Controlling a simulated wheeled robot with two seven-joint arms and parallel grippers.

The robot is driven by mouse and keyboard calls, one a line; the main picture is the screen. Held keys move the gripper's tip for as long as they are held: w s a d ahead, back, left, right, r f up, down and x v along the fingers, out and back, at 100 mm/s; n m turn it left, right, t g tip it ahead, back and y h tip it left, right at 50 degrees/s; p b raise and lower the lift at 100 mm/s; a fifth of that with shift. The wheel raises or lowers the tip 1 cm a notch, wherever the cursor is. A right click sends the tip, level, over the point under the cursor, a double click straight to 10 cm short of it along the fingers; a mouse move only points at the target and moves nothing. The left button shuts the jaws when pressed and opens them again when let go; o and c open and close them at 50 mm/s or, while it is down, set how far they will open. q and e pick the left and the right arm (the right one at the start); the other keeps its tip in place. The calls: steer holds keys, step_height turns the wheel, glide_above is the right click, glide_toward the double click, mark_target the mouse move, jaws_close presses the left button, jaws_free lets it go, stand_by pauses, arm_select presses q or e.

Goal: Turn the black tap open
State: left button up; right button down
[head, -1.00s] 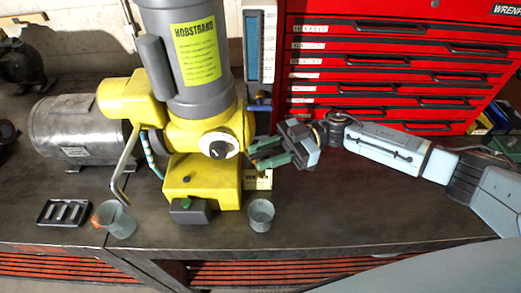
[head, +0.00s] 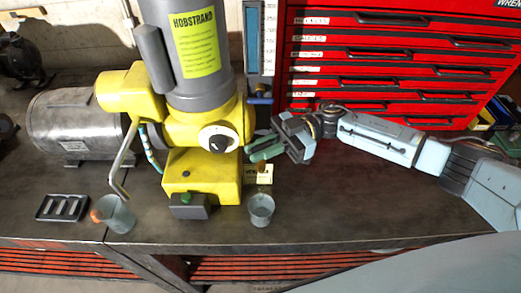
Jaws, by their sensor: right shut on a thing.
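A yellow and grey machine (head: 205,180) stands on the bench, with a white dial (head: 218,139) with a black knob on its front. My right gripper (head: 255,149) is at the machine's right side, just right of the dial. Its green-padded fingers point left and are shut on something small. This is most likely the black tap, but the fingers hide it, so its handle and angle cannot be made out. A blue-handled tap (head: 259,100) sits above my fingers, beside the gauge. My left gripper is not in view.
A grey cup (head: 261,211) stands below my right gripper, near the bench's front edge. Another cup (head: 116,215) and a black slotted tray (head: 62,208) are at the left. A red tool chest (head: 390,70) stands behind my right arm. A yellow tag (head: 258,173) shows below my fingers.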

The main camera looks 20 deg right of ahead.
steer(key=n+g+b, duration=0.1)
steer(key=g, duration=0.1)
steer(key=n+g+h+b, duration=0.1)
steer(key=b, duration=0.1)
steer(key=shift+w+f+n+g, duration=0.1)
steer(key=shift+f+n+g, duration=0.1)
steer(key=shift+n+g, duration=0.15)
steer(key=shift+r+n+g+h+b, duration=0.15)
steer(key=shift+n+g+h+b, duration=0.4)
steer(key=shift+g, duration=0.2)
steer(key=c, duration=1.5)
jaws_free()
